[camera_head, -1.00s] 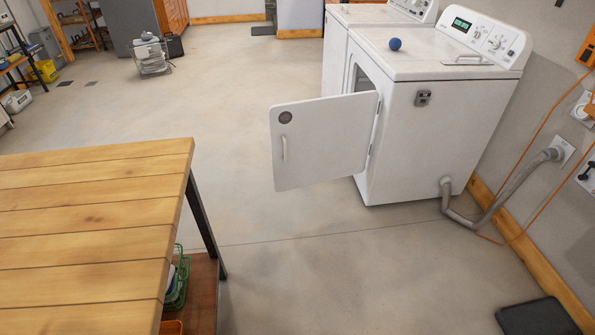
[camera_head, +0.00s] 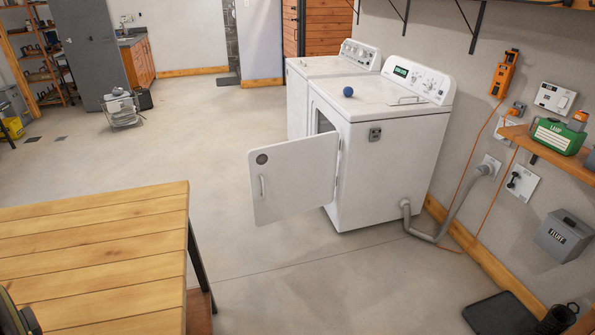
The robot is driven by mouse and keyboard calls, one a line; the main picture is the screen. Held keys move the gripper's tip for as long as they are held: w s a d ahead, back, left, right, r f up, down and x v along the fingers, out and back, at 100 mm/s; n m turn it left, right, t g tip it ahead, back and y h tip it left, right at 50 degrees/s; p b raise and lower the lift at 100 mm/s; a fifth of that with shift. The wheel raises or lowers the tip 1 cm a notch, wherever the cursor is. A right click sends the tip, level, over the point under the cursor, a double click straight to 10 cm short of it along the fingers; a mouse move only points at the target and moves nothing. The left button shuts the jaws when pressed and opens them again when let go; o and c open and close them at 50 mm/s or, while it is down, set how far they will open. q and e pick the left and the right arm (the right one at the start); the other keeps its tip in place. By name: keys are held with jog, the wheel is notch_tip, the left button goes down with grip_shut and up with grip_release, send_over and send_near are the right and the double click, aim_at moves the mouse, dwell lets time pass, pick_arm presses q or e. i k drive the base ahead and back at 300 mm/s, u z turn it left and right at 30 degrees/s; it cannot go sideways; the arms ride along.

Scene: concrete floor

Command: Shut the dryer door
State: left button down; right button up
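The dryer (camera_head: 390,165) is the nearer of two white machines, against the wall right of centre. Its door (camera_head: 293,180) stands wide open, swung out to the left from a hinge on the dryer's front right edge. A grey round mark and a vertical handle (camera_head: 262,187) show near the door's free edge. Only a narrow part of the dark opening (camera_head: 325,122) shows behind the door. A dark shape (camera_head: 18,318), which looks like part of my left gripper, shows at the bottom left corner; its fingers cannot be made out. My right gripper is not in view. Nothing touches the door.
A wooden table (camera_head: 110,250) fills the lower left. Clear concrete floor lies between it and the door. A grey hose (camera_head: 425,235) runs from the dryer to the wall. A black mat (camera_head: 500,314) lies at the lower right.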

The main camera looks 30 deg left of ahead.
aim_at(290, 177)
jog(key=u, duration=0.4)
jog(key=i, duration=1.5)
jog(key=u, duration=0.95)
jog(key=i, duration=1.7)
jog(key=u, duration=0.3)
